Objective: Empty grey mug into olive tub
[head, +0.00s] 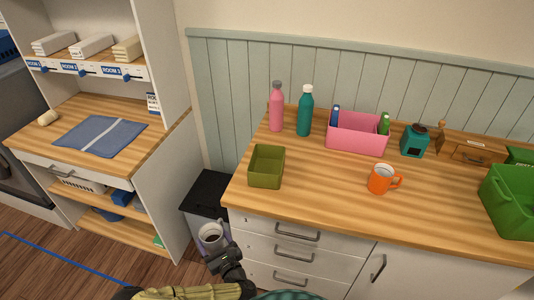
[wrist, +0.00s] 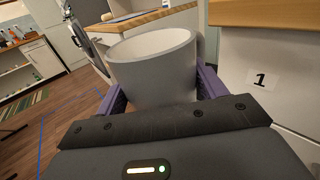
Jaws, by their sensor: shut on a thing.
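The grey mug (head: 209,240) is between the jaws of my gripper (head: 214,244), low in front of the counter's left end. In the wrist view the mug (wrist: 154,75) looks light grey and roughly upright, with the purple fingers of my gripper (wrist: 160,88) on either side. The tub looks empty.
On the counter (head: 320,190) are an orange mug (head: 381,179), a pink bin (head: 356,140), pink (head: 276,108) and teal (head: 304,112) bottles, a teal grinder (head: 414,142) and a green crate (head: 508,205). A dark-lidded bin (head: 206,190) stands in the gap left of the counter.

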